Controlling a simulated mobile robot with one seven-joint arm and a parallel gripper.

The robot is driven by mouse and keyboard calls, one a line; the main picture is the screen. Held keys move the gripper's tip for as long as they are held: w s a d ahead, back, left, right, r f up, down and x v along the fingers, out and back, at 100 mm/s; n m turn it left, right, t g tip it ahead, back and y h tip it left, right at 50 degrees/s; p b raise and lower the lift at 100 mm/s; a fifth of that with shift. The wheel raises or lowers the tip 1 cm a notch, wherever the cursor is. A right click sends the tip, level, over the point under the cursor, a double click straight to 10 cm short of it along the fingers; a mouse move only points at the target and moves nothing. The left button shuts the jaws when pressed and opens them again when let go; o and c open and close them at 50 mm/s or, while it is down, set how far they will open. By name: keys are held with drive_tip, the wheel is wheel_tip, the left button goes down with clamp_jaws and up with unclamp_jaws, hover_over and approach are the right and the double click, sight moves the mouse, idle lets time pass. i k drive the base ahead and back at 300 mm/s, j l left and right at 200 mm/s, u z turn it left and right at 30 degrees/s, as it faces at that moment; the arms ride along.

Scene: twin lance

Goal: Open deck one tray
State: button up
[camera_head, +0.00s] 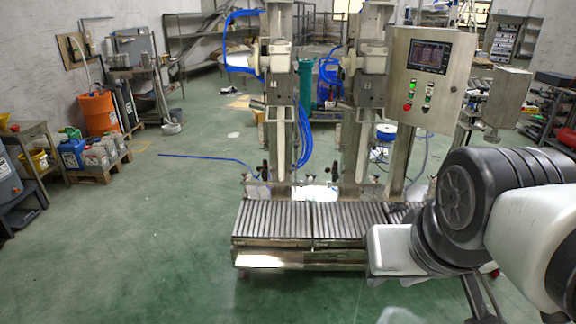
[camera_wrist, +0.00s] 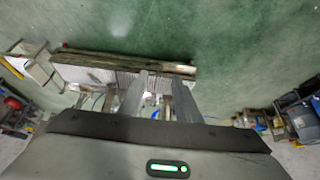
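The twin filling machine stands in the middle of the head view, with a long roller deck (camera_head: 300,220) at its base. Below the left part of the rollers is a bright metal front panel (camera_head: 272,260); I cannot tell whether it is the deck one tray. No tray is seen pulled out. In the wrist view the deck (camera_wrist: 120,65) appears upside down, beyond my fingers. My gripper (camera_wrist: 160,78) shows there as two grey fingers spread apart with nothing between them. It is well short of the deck. My arm covers the deck's right end in the head view.
A control panel (camera_head: 428,75) with a screen and buttons is at the machine's right. Blue hoses (camera_head: 303,135) hang between the columns. An orange drum (camera_head: 100,112) and a pallet of cans (camera_head: 92,160) stand at left. The green floor (camera_head: 150,245) in front is clear.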

sight(268, 258)
drive_tip(key=i+j+z, duration=0.3)
drive_tip(key=i+j, duration=0.2)
drive_tip(key=i+j+z, duration=0.15)
drive_tip(key=j, duration=0.3)
drive_tip(key=i+j+z, duration=0.1)
drive_tip(key=i+j, duration=0.2)
drive_tip(key=i+j+z, duration=0.15)
drive_tip(key=j, duration=0.3)
drive_tip(key=i+j+z, duration=0.15)
drive_tip(key=j, duration=0.25)
drive_tip(key=i+j+z, duration=0.15)
drive_tip(key=j, duration=0.3)
drive_tip(key=i+j+z, duration=0.15)
drive_tip(key=j, duration=0.3)
drive_tip(key=i+l, duration=0.05)
drive_tip(key=i, duration=0.05)
